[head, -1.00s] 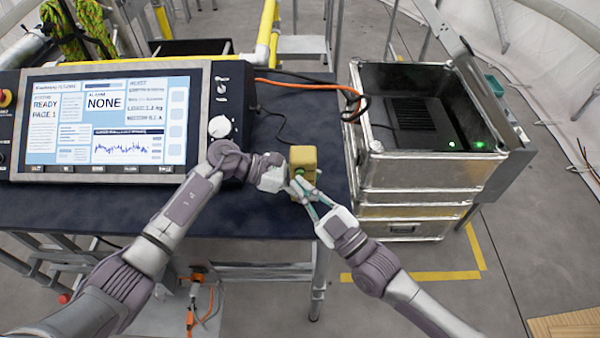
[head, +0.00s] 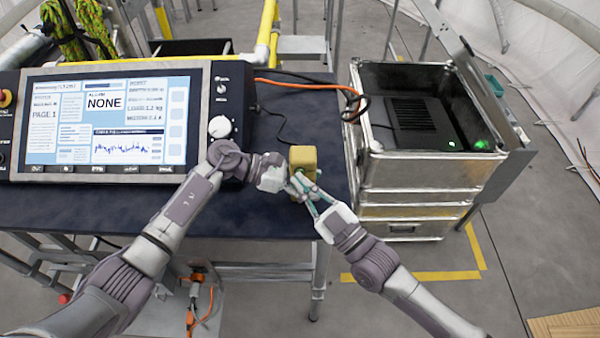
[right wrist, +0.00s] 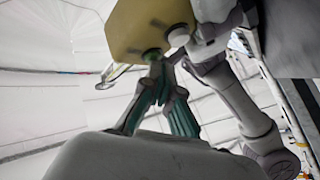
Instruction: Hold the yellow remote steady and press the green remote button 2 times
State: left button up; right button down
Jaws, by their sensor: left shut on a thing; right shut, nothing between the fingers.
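The yellow remote (head: 303,156) is a boxy yellow block held upright at the right end of the dark table. My left gripper (head: 284,178) is shut on its left side.
A large screen panel (head: 105,118) with a white knob stands on the table (head: 180,215) at the left. An open metal case (head: 415,175) with a black device (head: 425,122) stands at the right. An orange cable (head: 305,85) runs between them.

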jog(key=shift+s, duration=3.4)
jog(key=s, duration=0.3)
jog(key=shift+s, duration=0.35)
jog(key=w, duration=0.9)
